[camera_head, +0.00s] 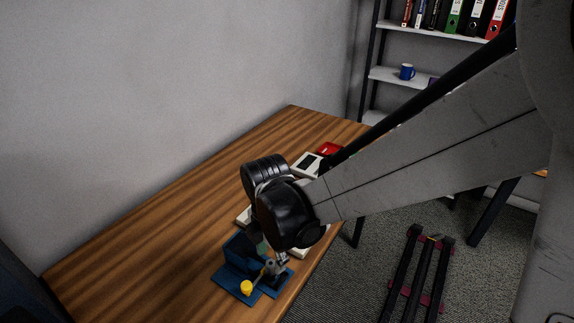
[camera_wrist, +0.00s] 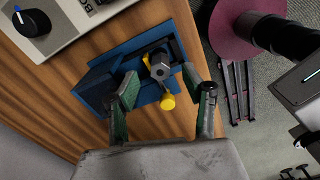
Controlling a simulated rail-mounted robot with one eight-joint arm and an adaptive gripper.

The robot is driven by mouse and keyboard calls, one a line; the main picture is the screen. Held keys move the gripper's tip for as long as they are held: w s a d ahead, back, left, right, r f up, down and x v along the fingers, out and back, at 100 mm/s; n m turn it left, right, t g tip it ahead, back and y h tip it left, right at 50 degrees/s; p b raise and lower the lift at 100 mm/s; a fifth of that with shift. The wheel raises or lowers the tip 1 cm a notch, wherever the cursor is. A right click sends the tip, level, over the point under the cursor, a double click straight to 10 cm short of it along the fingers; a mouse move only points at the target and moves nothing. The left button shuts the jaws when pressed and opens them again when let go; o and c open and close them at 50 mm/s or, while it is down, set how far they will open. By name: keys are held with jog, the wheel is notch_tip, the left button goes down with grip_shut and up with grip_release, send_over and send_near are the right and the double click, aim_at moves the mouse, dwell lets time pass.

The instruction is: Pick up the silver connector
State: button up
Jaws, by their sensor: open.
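The silver connector (camera_wrist: 160,71), a grey piece with a hexagonal end, sits at the blue fixture (camera_wrist: 98,88) in the wrist view. A yellow knob (camera_wrist: 168,102) is just below it, and more yellow shows at its upper left. My gripper (camera_wrist: 160,84) is open, with one green-padded finger on each side of the connector. I cannot tell how far above it the fingertips are. In the head view the blue fixture (camera_head: 225,281) and yellow knob (camera_head: 246,287) are near the table's front edge. My gripper (camera_head: 268,257) is over the fixture there, partly hidden by my wrist.
The wooden table (camera_head: 150,255) is clear on the left. A white device (camera_head: 307,164) and a red item (camera_head: 328,149) are farther back. A shelf (camera_head: 400,75) stands behind.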

aim_at(271, 263)
jog(key=shift+f, duration=1.55)
grip_shut()
